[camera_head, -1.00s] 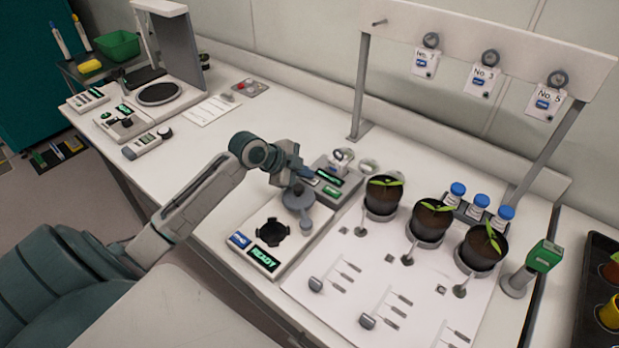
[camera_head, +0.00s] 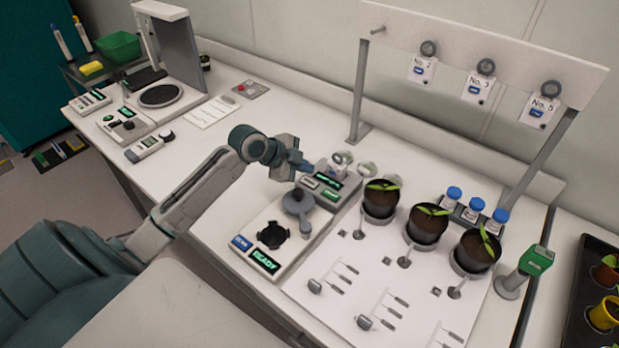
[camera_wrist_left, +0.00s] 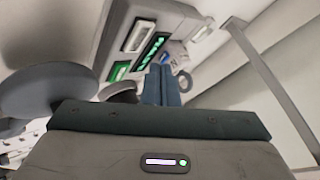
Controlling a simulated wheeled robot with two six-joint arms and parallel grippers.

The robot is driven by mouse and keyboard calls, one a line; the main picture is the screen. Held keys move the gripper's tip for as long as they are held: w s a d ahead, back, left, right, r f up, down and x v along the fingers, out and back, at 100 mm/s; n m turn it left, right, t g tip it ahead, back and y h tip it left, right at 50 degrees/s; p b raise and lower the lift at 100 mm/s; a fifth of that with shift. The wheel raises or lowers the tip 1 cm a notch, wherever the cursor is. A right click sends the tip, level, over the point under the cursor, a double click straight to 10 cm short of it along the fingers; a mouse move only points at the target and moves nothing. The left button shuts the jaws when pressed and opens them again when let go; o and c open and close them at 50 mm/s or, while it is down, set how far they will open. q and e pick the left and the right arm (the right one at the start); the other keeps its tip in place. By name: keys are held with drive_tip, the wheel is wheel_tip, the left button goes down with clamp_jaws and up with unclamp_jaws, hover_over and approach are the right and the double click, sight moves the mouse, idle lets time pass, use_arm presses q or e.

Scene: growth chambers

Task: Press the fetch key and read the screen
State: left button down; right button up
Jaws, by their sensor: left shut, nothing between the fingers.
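A grey device (camera_head: 345,190) with a lit green-on-black screen (camera_head: 328,179) stands behind the READY unit. A green key (camera_head: 331,195) and a pale key (camera_head: 309,182) sit on its front; I cannot read their labels or the screen text. The left wrist view shows the same screen (camera_wrist_left: 154,50), green key (camera_wrist_left: 118,71) and pale key (camera_wrist_left: 138,35) tilted. My left gripper (camera_head: 307,166) is shut and empty, just left of the device near the pale key. Its blue fingers (camera_wrist_left: 162,72) appear in the left wrist view; contact cannot be told. My right gripper is out of view.
A unit (camera_head: 268,247) showing READY, with a grey lidded part (camera_head: 297,203), lies in front. Potted seedlings (camera_head: 427,224) stand on a white board to the right, with blue-capped bottles (camera_head: 473,208) behind. Numbered tags (camera_head: 479,86) hang from a rack. The bench left of the arm has free room.

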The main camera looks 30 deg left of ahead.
use_arm(q)
drive_tip(key=shift+r+p, duration=0.75)
drive_tip(key=shift+r, duration=0.65)
